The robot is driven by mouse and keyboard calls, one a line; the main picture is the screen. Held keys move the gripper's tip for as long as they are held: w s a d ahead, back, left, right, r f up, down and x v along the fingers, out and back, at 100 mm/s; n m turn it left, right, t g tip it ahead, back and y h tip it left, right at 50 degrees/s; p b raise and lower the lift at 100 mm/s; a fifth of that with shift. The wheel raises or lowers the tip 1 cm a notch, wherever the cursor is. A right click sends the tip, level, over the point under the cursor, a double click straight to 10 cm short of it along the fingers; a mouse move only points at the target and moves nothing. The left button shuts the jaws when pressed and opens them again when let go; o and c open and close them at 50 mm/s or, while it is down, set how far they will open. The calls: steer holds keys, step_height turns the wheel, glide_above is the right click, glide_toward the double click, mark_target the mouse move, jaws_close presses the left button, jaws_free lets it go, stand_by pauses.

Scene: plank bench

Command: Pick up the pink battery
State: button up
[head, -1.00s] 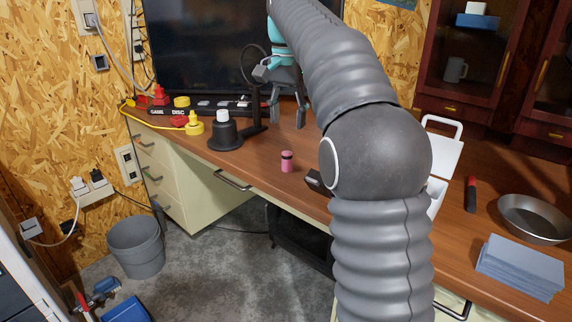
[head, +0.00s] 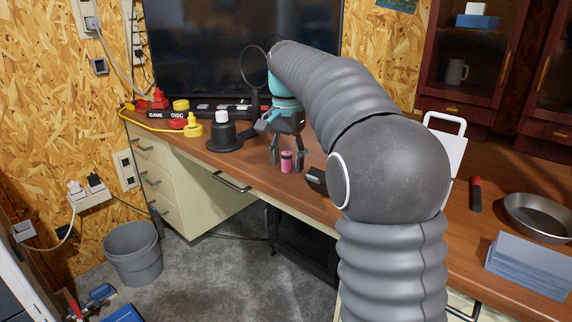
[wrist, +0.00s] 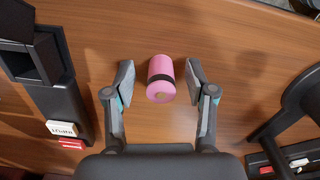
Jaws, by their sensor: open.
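The pink battery (head: 286,162) with a dark band stands on the wooden desk near its front edge. In the wrist view the pink battery (wrist: 161,79) lies between the two fingertips, with a gap on each side. My gripper (head: 287,158) is open and low over the desk, its fingers on both sides of the battery in the head view. My gripper also shows in the wrist view (wrist: 158,85), with both pads apart from the battery. I cannot tell the exact height of the fingertips.
A black cone-like object with a white top (head: 223,134) stands left of my gripper. A power strip (head: 215,108) and yellow and red items lie behind it. A dark box (head: 318,180) sits just right of the battery. A pan (head: 540,216) is far right.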

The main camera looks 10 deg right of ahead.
jaws_close()
steer(key=shift+r, duration=0.1)
